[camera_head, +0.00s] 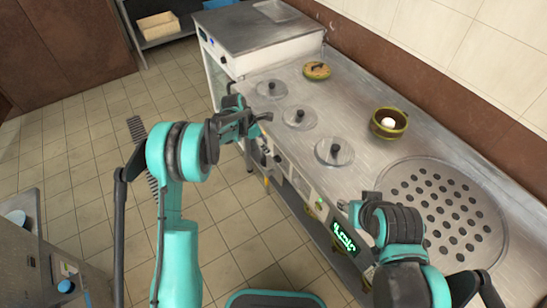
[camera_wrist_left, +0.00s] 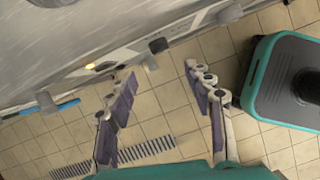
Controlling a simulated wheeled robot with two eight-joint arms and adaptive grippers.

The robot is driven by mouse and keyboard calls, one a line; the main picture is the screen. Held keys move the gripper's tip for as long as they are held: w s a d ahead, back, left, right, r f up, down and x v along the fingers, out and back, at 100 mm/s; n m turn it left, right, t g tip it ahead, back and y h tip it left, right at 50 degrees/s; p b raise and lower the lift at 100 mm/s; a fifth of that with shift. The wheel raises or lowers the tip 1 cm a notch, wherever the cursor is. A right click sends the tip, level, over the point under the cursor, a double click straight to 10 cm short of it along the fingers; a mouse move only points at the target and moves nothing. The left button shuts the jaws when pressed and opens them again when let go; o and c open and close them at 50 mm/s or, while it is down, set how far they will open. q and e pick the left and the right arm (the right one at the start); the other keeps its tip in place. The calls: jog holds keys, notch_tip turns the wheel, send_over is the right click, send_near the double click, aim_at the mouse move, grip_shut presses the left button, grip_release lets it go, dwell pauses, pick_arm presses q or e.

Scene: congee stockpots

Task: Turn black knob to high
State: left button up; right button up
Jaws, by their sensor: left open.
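A black knob (camera_wrist_left: 158,45) sticks out from the front panel of the steel counter in the left wrist view. It lies just beyond the gap between the fingertips of my left gripper (camera_wrist_left: 160,76), which is open and empty. In the head view my left gripper (camera_head: 257,124) is at the counter's front edge, beside the lidded pots. Small dark knobs (camera_head: 277,158) show on the front panel just below it. My right gripper (camera_head: 357,208) is over the front edge farther right, and its fingers are too unclear to read. The knob's setting marks cannot be read.
Three round steel lids (camera_head: 299,118) sit in the steel counter (camera_head: 350,100). A pot with a white egg-like thing (camera_head: 389,122) and a perforated round plate (camera_head: 436,200) are on the right. Grey knobs (camera_wrist_left: 45,100) flank the black one. Tiled floor is free in front.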

pick_arm(q)
jog(key=n, duration=0.2)
send_near(275, 158)
notch_tip(275, 158, down, 3)
jog(key=shift+g, duration=0.3)
jog(key=b+x, duration=0.1)
jog(key=x, duration=0.1)
jog(key=b+x, duration=0.1)
jog(key=x, duration=0.1)
jog(key=w+b+x, duration=0.1)
jog(key=x, duration=0.2)
jog(key=shift+d, duration=0.3)
jog(key=shift+r, duration=0.1)
jog(key=c, duration=1.2)
